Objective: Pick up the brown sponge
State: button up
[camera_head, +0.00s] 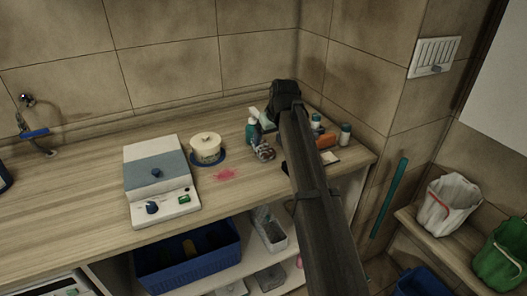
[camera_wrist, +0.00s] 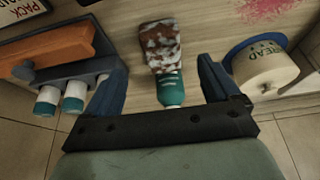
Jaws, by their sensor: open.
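An orange-brown block (camera_head: 326,140), which looks like the brown sponge, lies near the right end of the counter. In the wrist view the brown block (camera_wrist: 48,46) is at upper left on a dark blue-grey holder, outside my fingers. My gripper (camera_wrist: 160,66) is open, with one finger on each side of a teal bottle (camera_wrist: 171,91) and a brown-and-white mottled item (camera_wrist: 161,42). The mottled item (camera_head: 264,152) also shows in the head view, left of my arm. I see nothing held. My arm hides part of the counter corner in the head view.
A cream tub (camera_wrist: 268,72) on a blue base is right of my fingers. A white-and-blue device (camera_head: 157,180) stands at left. Tiled walls (camera_head: 335,80) close the corner. Open counter lies around the red stain (camera_head: 225,175).

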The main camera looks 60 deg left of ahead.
aim_at(265, 148)
jog(key=shift+a+x, duration=0.1)
jog(key=shift+x, duration=1.75)
jog(key=shift+a+x, duration=0.15)
jog(key=shift+x, duration=1.75)
jog(key=shift+s+r, duration=0.1)
jog(key=shift+s, duration=0.05)
jog(key=shift+c, duration=0.2)
jog(key=c, duration=1.1)
jog(key=shift+r, duration=0.1)
notch_tip(265, 148, up, 4)
jog(key=shift+f, duration=0.15)
jog(key=d, duration=3.2)
jog(key=shift+f, duration=0.2)
